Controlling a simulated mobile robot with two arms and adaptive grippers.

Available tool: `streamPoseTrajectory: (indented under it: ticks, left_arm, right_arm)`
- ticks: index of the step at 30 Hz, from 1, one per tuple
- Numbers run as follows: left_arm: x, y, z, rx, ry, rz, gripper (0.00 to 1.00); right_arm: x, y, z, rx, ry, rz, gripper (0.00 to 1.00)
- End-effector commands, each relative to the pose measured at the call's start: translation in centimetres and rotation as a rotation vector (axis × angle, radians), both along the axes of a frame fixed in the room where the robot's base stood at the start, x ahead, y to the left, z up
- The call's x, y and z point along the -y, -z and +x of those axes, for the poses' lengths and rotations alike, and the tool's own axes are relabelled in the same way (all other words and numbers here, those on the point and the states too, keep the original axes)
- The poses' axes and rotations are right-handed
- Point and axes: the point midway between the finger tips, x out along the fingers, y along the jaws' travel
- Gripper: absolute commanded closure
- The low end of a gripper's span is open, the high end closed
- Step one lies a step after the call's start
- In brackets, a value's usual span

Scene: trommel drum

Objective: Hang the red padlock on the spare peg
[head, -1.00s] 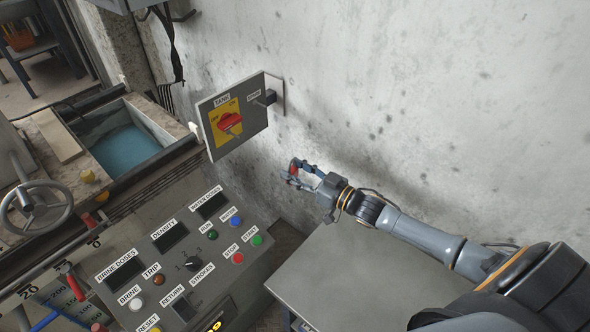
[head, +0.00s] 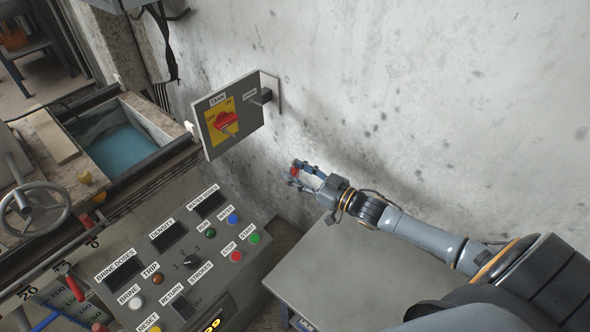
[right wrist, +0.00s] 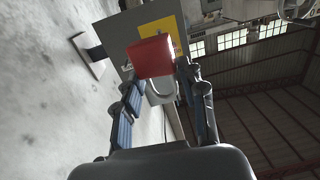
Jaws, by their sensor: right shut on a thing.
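The red padlock (right wrist: 150,57) is held between the fingers of my right gripper (right wrist: 161,78) in the right wrist view, with its pale metal shackle facing back toward the palm. In the head view my right gripper (head: 298,177) is in front of the wall, to the right of and below the switch panel, and the padlock (head: 294,172) shows small at its fingertips. The spare peg (head: 264,96) is a dark stub at the panel's right side, by a small label. My left gripper is out of view.
The grey panel (head: 209,141) carries a red rotary switch (head: 226,121) on a yellow plate. A sloped console (head: 211,262) with buttons is below it. A grey table top (head: 345,270) lies under my right arm. Bare wall (head: 430,90) is on the right.

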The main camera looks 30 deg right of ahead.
Motion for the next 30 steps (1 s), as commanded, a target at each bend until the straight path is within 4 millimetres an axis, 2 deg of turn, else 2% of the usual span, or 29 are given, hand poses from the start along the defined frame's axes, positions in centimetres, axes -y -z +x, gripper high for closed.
streamPoseTrajectory:
  ticks: [21,30]
  left_arm:
    - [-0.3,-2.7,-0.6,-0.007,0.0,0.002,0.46]
    - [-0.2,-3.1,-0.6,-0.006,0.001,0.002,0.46]
  right_arm:
    - [1.5,-0.2,-4.1,-0.001,0.0,0.0,0.95]
    - [1.8,-0.1,-4.9,0.002,0.0,0.001,0.95]
